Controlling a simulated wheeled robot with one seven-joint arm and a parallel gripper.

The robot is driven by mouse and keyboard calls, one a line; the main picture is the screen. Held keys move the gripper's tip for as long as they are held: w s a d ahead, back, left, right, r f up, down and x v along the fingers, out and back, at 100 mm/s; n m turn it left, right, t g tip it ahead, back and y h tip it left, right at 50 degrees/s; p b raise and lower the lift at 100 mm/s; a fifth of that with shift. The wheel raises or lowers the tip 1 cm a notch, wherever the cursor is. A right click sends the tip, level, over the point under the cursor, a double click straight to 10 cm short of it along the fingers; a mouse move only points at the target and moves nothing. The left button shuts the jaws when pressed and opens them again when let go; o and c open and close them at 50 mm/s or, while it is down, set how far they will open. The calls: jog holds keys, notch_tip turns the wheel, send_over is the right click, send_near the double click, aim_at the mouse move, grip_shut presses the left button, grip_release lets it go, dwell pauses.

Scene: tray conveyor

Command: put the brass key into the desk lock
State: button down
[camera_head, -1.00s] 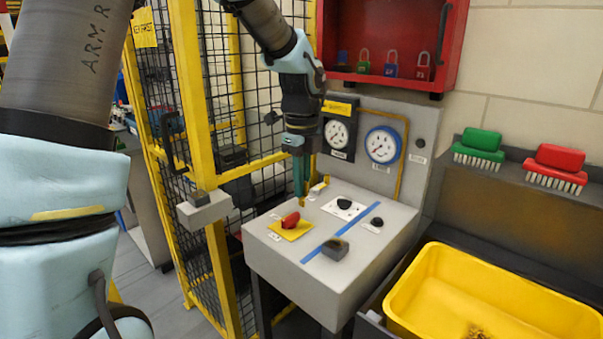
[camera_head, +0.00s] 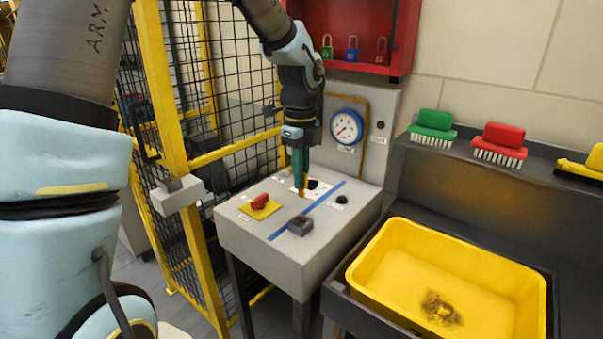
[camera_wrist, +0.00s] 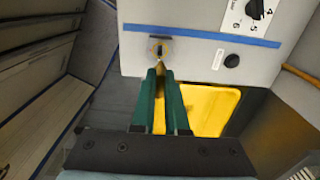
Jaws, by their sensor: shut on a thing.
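My gripper (camera_head: 302,178) points down over the grey desk (camera_head: 262,238), its green fingers shut on the brass key (camera_head: 303,193). Only a small brass end of the key shows below the fingertips. The desk lock (camera_head: 300,225) is a small dark block on the desk top, in front of the blue stripe. In the head view the key is above and behind the lock. In the wrist view the gripper (camera_wrist: 160,78) has the key tip (camera_wrist: 156,65) close to the lock (camera_wrist: 158,44). I cannot tell whether they touch.
A red switch on a yellow plate (camera_head: 259,212) and a black knob (camera_head: 341,199) sit on the desk top. A yellow mesh fence (camera_head: 175,120) stands at the left. A gauge panel (camera_head: 376,165) rises behind. A yellow tub (camera_head: 370,262) is at the right.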

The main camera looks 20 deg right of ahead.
aim_at(301, 196)
jog(key=shift+f+b, duration=1.45)
jog(key=shift+f, duration=1.35)
jog(key=shift+p, duration=0.8)
jog(key=shift+f+b, duration=0.9)
jog(key=shift+f, duration=0.9)
jog(key=c, duration=0.9)
grip_release()
jog(key=shift+o, duration=0.3)
notch_tip(301, 196, up, 11)
jog(key=shift+w+f+b, duration=0.1)
jog(key=shift+b, duration=1.15)
